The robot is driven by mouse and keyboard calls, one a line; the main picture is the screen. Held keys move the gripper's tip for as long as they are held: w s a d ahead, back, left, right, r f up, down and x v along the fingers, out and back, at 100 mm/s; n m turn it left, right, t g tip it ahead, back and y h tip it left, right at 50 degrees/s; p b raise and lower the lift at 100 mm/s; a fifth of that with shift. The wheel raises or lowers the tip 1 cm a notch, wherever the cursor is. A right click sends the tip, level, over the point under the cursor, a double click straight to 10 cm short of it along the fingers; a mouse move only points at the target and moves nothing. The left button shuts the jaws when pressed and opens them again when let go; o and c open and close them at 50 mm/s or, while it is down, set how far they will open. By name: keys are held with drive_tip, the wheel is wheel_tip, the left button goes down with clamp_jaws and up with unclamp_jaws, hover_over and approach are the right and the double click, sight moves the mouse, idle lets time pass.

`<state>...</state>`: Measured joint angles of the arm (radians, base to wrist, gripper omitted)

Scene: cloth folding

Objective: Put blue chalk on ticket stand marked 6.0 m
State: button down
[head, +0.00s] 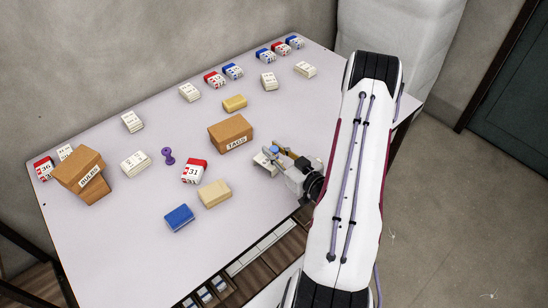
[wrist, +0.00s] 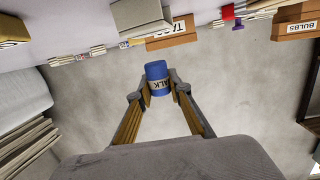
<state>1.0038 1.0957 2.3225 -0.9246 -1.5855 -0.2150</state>
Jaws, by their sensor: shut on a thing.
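My gripper (head: 282,156) is low at the table's right front part, shut on the blue chalk (wrist: 157,70). The chalk is a small blue cylinder with a pale label ending in "ALK", between both fingertips in the wrist view. In the head view only a bit of blue (head: 275,149) shows at the fingers. A pale block-like stand (head: 261,162) is beside the fingertips; it also shows in the wrist view (wrist: 138,14), apart from the chalk. I cannot read any 6.0 m mark. Whether the chalk touches the stand is unclear.
The table (head: 110,240) holds a TAGS box (head: 230,131), a BULBS box (head: 78,168), a purple spool-like thing (head: 168,156), a red-topped 31 block (head: 194,171), a tan block (head: 214,194) and a blue block (head: 179,217). Several small blocks line the back. The front left is clear.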

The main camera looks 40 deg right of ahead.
drive_tip(key=shift+f, duration=1.7)
drive_tip(key=shift+f, duration=0.1)
drive_tip(key=c, duration=1.8)
unclamp_jaws()
drive_tip(key=shift+c, duration=0.2)
drive_tip(key=shift+s+a+r, duration=0.1)
drive_tip(key=shift+s+r, duration=0.25)
drive_tip(key=shift+s, duration=1.6)
drive_tip(key=shift+s+a+r, duration=0.15)
drive_tip(key=shift+s+r, duration=0.15)
drive_tip(key=shift+s, duration=1.7)
drive_tip(key=shift+s+a+r, duration=0.1)
drive_tip(key=shift+s+r, duration=0.25)
drive_tip(key=shift+s, duration=1.6)
